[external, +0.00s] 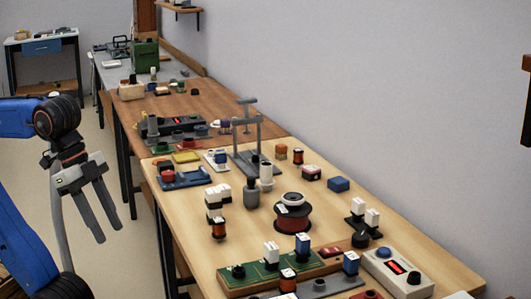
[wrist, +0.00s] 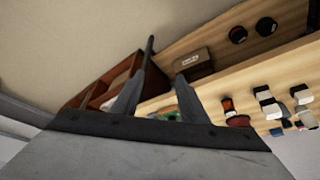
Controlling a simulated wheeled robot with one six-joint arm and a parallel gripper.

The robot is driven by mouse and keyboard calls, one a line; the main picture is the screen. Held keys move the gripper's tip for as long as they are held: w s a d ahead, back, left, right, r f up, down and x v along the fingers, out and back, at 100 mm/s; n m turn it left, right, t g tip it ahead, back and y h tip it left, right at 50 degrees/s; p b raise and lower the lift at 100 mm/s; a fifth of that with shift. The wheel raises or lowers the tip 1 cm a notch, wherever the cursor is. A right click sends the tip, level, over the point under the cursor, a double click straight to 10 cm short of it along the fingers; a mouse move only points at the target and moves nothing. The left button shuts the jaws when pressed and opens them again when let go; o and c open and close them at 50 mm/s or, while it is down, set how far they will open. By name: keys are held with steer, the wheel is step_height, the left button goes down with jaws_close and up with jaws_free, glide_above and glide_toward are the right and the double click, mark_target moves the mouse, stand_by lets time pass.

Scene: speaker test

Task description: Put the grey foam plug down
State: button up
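My gripper (external: 112,228) hangs in the left of the external view, off the table's left side, fingers pointing down. In the wrist view the fingers of my gripper (wrist: 165,60) stand apart with nothing seen held between them. I cannot surely pick out a grey foam plug. A dark grey bottle-shaped piece (external: 251,193) stands upright on the near table (external: 335,225), right of my gripper and well apart from it; I cannot tell if it is the plug.
A red-and-black spool (external: 292,216), a grey stand (external: 248,160), blue tray (external: 186,178) and green board (external: 265,270) crowd the near table. The wrist view shows a brown compartment box (wrist: 112,82) and a small labelled box (wrist: 193,62). Bare wood shows at the table's right.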

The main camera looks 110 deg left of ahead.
step_height(320, 180, up, 5)
steer(key=w+a+m+t+h, duration=0.1)
steer(key=w+a+h, duration=0.2)
steer(key=w+a, duration=0.55)
steer(key=w+a+m+h, duration=0.25)
steer(key=w+a, duration=0.25)
steer(key=a, duration=0.7)
steer(key=s+a+t, duration=0.2)
steer(key=s+a, duration=0.1)
steer(key=a, duration=0.6)
steer(key=s+a+t, duration=0.3)
steer(key=a, duration=0.6)
steer(key=s+a+t, duration=0.2)
steer(key=s+a, duration=0.2)
steer(key=a, duration=0.5)
glide_toward(254, 184)
steer(key=shift+m+y, duration=0.35)
steer(key=x, duration=0.3)
steer(key=d+x, duration=0.1)
steer(key=x, duration=0.2)
steer(key=shift+w+r, duration=0.1)
steer(key=shift+a+x, duration=0.1)
steer(key=shift+x, duration=1.45)
steer(key=shift+a+x, duration=0.15)
steer(key=shift+x, duration=1.4)
jaws_close()
